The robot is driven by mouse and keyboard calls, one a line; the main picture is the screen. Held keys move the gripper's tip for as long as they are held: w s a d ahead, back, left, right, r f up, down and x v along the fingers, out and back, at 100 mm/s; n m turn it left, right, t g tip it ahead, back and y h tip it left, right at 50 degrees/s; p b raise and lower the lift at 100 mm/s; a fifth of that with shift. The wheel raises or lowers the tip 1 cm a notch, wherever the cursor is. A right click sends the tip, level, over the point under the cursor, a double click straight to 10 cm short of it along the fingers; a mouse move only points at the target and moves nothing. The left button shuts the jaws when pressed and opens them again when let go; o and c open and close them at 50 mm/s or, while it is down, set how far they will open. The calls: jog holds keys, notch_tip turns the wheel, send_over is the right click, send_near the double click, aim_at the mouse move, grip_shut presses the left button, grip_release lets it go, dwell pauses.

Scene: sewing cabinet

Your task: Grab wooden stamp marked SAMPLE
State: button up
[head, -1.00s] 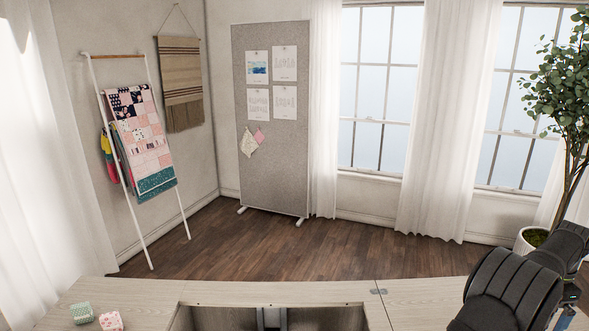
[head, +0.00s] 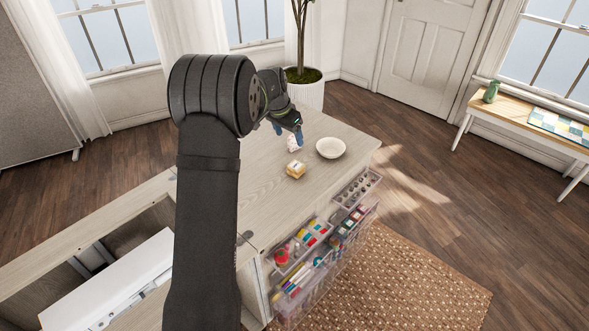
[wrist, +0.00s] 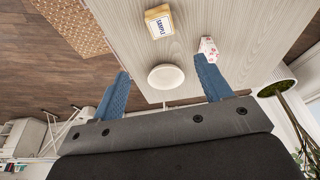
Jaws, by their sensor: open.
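The wooden stamp (head: 295,170) is a small light-wood block on the tabletop, nearer my body than my gripper (head: 288,134). In the wrist view the stamp (wrist: 158,24) lies near the top edge, with a white label reading SAMPLE facing up. A small white-and-pink patterned block (head: 292,143) sits on the table by the fingers in the head view; in the wrist view this block (wrist: 208,48) is beside the right fingertip.
A white round bowl (head: 330,148) stands on the table right of the stamp; it also shows in the wrist view (wrist: 166,78). Open clear drawers (head: 300,262) of sewing supplies stick out from the cabinet front. The tabletop around the stamp is mostly clear.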

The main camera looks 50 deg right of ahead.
jog(key=a+h, duration=0.1)
jog(key=a, duration=0.2)
send_near(296, 165)
jog(key=shift+n, duration=0.4)
jog(key=x, duration=1)
jog(key=shift+f, duration=0.15)
jog(key=c, duration=1.1)
